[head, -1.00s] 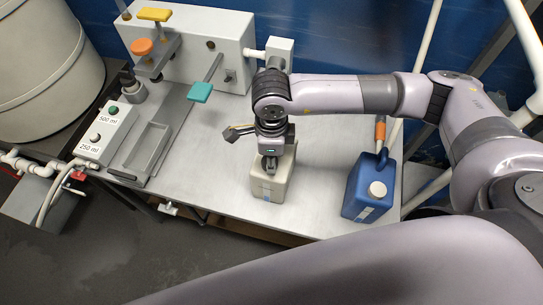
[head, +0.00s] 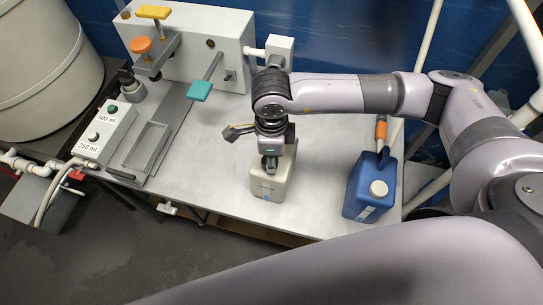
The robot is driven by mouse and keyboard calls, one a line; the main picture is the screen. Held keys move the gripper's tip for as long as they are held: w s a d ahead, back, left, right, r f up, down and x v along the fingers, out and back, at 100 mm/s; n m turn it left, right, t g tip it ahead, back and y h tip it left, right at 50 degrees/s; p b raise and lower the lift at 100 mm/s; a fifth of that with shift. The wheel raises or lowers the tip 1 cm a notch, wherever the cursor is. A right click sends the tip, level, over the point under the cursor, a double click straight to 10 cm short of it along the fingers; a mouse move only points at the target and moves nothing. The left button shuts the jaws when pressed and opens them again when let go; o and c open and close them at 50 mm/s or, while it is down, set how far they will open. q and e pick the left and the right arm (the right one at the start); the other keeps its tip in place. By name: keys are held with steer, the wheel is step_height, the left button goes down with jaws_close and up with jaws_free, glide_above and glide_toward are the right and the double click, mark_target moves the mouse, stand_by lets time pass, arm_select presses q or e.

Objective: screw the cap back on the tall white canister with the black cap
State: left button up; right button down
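The tall white canister (head: 268,187) stands upright at the table's front edge, near the middle of the head view. My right gripper (head: 268,163) comes down on its top from above, with the arm entering from the right. The gripper's dark fingers are at the canister's neck. The black cap cannot be made out; the gripper covers the canister's top, so whether the fingers are closed on the cap is hidden. My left gripper is not in view.
A blue canister (head: 362,195) with a white cap stands to the right. On the left are a push-button box (head: 103,133), a grey tray (head: 150,148) and a dispensing stand with a teal paddle (head: 200,91). The tabletop (head: 215,165) between tray and white canister is clear.

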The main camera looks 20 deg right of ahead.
steer(key=shift+f+b, duration=0.65)
steer(key=shift+b, duration=0.95)
stand_by(1.7)
steer(key=shift+m+b, duration=0.35)
steer(key=shift+m, duration=0.55)
steer(key=m, duration=0.2)
steer(key=shift+m+b, duration=0.3)
steer(key=shift+m, duration=0.7)
steer(key=shift+s+a+m+b, duration=0.15)
steer(key=shift+m+b, duration=0.2)
steer(key=shift+m, duration=0.75)
steer(key=m, duration=0.3)
steer(key=shift+m, duration=0.3)
